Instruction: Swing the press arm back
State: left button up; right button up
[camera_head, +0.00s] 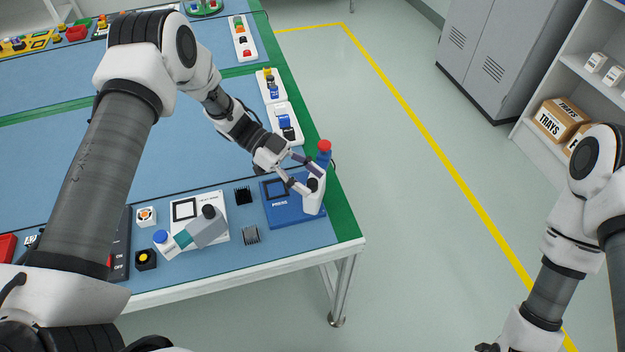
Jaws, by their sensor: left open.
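The blue press base (277,215), labelled PRESS, sits near the right front corner of the blue work surface. A white upright part (315,201) stands at its right side, with a dark round knob (312,185) on it. A blue post with a red cap (324,146) rises behind it; I cannot tell how it joins the press. My left gripper (316,181) is open, its two fingers apart at the knob and the white part. I cannot tell whether they touch. My right arm comes in at the right edge; its gripper is outside the picture.
A white device with a grey arm (206,232) stands left of the press. Small button boxes (146,259) are further left. Floor right of the table is clear.

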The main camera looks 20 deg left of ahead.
pick_arm(q)
jog(key=v, duration=1)
jog(key=shift+a+r, duration=0.2)
jog(key=shift+a, duration=0.05)
